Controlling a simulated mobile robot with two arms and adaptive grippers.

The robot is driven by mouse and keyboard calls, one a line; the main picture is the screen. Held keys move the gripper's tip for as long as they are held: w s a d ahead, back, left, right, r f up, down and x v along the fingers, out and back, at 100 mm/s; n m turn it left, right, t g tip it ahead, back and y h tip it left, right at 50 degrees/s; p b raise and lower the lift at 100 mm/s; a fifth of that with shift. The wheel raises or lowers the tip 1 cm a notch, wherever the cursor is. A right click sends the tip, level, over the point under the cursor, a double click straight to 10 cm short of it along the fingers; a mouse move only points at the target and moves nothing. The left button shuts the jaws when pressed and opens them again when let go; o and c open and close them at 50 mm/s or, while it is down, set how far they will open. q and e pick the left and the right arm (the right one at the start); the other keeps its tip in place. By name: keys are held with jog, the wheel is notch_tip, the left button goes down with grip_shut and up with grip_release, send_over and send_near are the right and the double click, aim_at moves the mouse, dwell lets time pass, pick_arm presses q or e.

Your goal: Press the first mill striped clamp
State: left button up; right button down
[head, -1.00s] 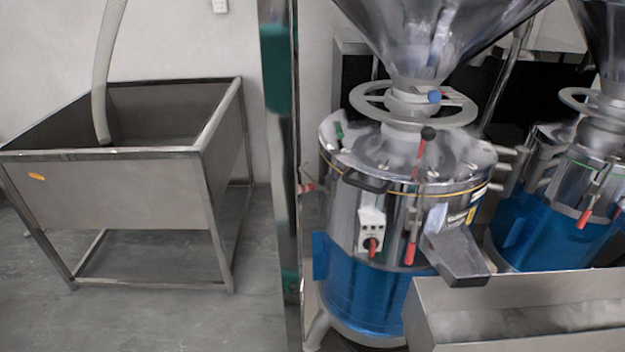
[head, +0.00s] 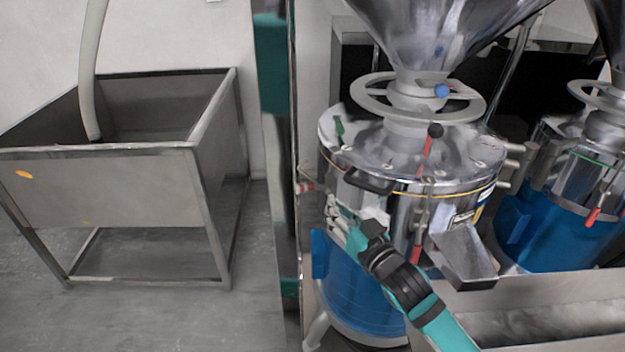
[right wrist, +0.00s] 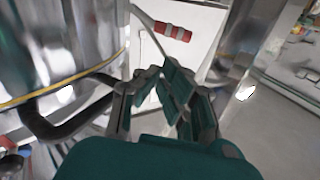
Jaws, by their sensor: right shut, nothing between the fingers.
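The first mill (head: 365,290), a steel drum with a blue lower body, stands right of centre in the head view. The striped clamp (head: 305,187), small, red and white, sticks out at its left side. In the right wrist view the striped clamp (right wrist: 173,31) shows ahead of and above the fingertips, apart from them. My right gripper (head: 335,214) is shut and empty in front of the mill's left front, right of and a little below the clamp. Its green-padded fingers (right wrist: 175,88) show in the wrist view. My left gripper is not in view.
A black handle (right wrist: 70,120) curves out from the drum near the gripper. A red-handled lever (head: 417,240) and a grey spout (head: 463,255) are right of it. A metal trough (head: 550,310) stands at lower right. A steel bin (head: 120,190) is at left, with free floor before it.

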aim_at(307, 175)
jog(key=shift+r, duration=0.1)
jog(key=p+x, duration=0.1)
jog(key=x, duration=0.9)
jog(key=shift+s+a+f+n, duration=0.25)
jog(key=shift+a+f+n, duration=0.15)
jog(key=shift+n, duration=0.4)
dwell(0.4)
notch_tip(307, 175, down, 8)
jog(key=a+n+b, duration=0.1)
jog(key=n+b, duration=0.2)
jog(key=n, duration=0.6)
jog(key=shift+s+a+r+y, duration=0.15)
jog(key=shift+s+a+y, duration=0.05)
jog(key=shift+s+y, duration=0.2)
dwell(0.4)
